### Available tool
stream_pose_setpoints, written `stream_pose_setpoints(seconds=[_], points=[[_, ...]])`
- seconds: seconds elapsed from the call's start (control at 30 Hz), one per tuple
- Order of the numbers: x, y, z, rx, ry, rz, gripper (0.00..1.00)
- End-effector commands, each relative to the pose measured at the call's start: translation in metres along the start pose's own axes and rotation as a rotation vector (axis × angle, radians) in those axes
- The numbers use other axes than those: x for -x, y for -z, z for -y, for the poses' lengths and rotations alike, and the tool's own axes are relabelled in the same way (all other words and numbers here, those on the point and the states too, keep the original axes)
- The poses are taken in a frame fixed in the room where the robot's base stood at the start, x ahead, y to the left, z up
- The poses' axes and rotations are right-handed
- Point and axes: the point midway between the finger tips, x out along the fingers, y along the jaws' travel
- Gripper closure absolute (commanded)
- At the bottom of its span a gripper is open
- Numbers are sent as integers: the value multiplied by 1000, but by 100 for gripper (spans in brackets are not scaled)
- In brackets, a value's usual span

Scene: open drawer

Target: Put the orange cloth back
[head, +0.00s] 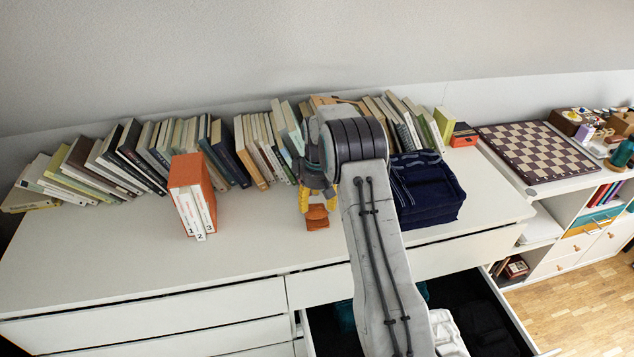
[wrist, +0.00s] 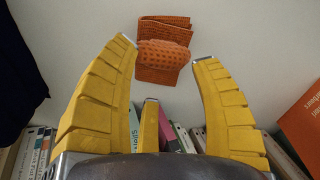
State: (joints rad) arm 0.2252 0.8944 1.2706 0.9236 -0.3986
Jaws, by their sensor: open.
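The folded orange cloth (head: 317,217) lies on the white dresser top, in front of the row of books. In the wrist view the orange cloth (wrist: 163,52) shows just beyond my fingertips, near the gap between them. My gripper (head: 318,200) is open and empty, with its yellow fingers right above and behind the cloth. The yellow fingers of my gripper (wrist: 165,50) stand wide apart in the wrist view. An open drawer (head: 519,318) below the dresser top holds dark cloths and a white item; my arm hides part of it.
An orange box of books (head: 187,187) stands left of the cloth. A folded navy garment (head: 425,190) lies to the right, partly behind my arm. Leaning books (head: 150,150) line the back. A chessboard (head: 537,152) lies on the right-hand unit. The front left dresser top is clear.

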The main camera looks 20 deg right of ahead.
Motion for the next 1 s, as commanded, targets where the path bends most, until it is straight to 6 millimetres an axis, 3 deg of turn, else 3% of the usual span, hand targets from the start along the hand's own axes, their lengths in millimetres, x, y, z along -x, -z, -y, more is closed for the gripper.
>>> stream_pose_setpoints(seconds=[0.4,0.73,0.87,1.0], points=[[68,1,0,0,-2,-4,42],[101,-2,4,-1,-2,-5,42],[122,-13,17,-10,-7,-20,42],[156,-41,41,-29,-15,-49,42]])
